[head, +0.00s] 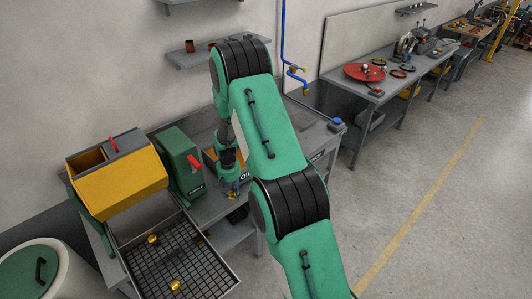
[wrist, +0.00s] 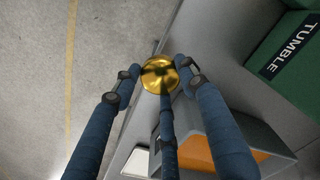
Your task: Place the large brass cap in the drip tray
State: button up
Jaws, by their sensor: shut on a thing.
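My gripper (head: 230,188) is in the head view, in front of the workbench's front edge. In the wrist view its blue fingers (wrist: 160,82) are closed around a round brass cap (wrist: 159,74). The cap's shiny face shows between the fingertips. In the head view the held cap (head: 232,195) is a small gold spot below the fingers. A dark tray with a mesh grid (head: 195,262), which looks like the drip tray, is at the lower left, left of my gripper. Two small brass pieces, one farther back (head: 153,239) and one nearer (head: 175,286), lie on its grid.
A yellow hopper machine (head: 120,188) stands behind the tray. A green machine with a red handle (head: 180,160) stands between it and my arm. A white drum with a green lid (head: 40,272) is at the lower left. Open floor (head: 460,220) lies to the right.

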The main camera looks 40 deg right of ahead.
jog(key=d+m, duration=0.1)
jog(key=d, duration=0.3)
jog(key=d+m+b, duration=0.1)
jog(key=d, duration=0.4)
jog(key=d+m+b, duration=0.1)
jog(key=d, duration=0.4)
jog(key=shift+w+f, duration=0.25)
jog(key=shift+f, duration=0.1)
jog(key=s+d+m+b, duration=0.2)
jog(key=s+d+m, duration=0.1)
jog(key=d, duration=1.2)
jog(key=shift+r, duration=0.15)
jog(key=shift+w, duration=0.15)
jog(key=shift+w+d+f+p, duration=0.1)
jog(key=shift+w+d+f, duration=0.15)
jog(key=shift+w+d, duration=1.6)
jog(key=shift+w+d+f+p, duration=0.2)
jog(key=shift+w+d, duration=1.1)
jog(key=shift+w, duration=1)
jog(key=shift+w+d+f+p, duration=0.1)
jog(key=shift+w+d+f, duration=0.2)
jog(key=shift+w+d, duration=1.55)
jog(key=shift+w+a, duration=0.25)
jog(key=shift+f, duration=1.8)
jog(key=shift+f, duration=0.15)
